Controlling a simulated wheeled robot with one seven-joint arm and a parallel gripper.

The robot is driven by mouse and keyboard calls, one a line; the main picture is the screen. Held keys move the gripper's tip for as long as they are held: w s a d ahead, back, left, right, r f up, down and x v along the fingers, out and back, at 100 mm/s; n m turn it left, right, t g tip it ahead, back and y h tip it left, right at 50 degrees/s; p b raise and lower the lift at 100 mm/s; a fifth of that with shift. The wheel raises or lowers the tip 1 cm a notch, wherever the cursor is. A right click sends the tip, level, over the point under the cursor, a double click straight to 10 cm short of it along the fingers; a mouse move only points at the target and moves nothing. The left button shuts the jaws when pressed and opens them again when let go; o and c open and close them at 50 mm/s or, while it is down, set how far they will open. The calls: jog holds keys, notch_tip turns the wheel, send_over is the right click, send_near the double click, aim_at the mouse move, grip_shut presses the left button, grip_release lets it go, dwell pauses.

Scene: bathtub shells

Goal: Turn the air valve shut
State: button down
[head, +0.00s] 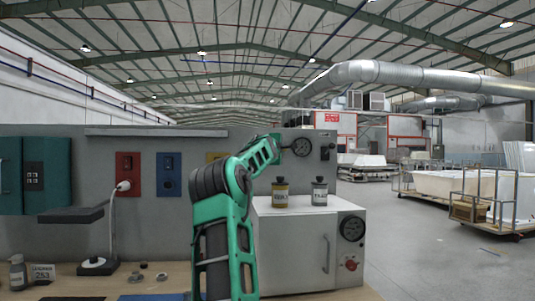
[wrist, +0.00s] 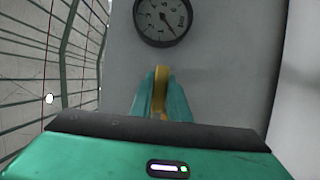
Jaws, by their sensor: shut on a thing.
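The air valve's yellow handle (wrist: 160,86) shows in the wrist view, standing upright between my green fingertips, against a grey panel. My gripper (wrist: 161,100) is shut on this handle. A round pressure gauge (wrist: 163,18) sits on the panel just above it, with its needle pointing to the lower right. In the head view the same gauge (head: 301,147) is just right of the end of my arm. My arm hides the valve handle there, and the fingertips cannot be made out.
A yellow-labelled can (head: 280,194) and a grey can (head: 319,192) stand on a white cabinet (head: 290,245) below my arm's end. Open floor lies to the right.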

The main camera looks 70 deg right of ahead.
jog(key=shift+w+a+f, duration=0.1)
jog(key=shift+w+f, duration=0.05)
jog(key=shift+w, duration=0.4)
jog(key=c, duration=1.7)
grip_release()
jog(key=shift+w+a, duration=0.1)
jog(key=shift+s, duration=0.25)
jog(key=shift+s, duration=0.1)
jog(key=shift+a, duration=0.25)
jog(key=a, duration=0.3)
jog(key=s+a, duration=0.1)
jog(key=a, duration=0.6)
jog(key=shift+s, duration=0.35)
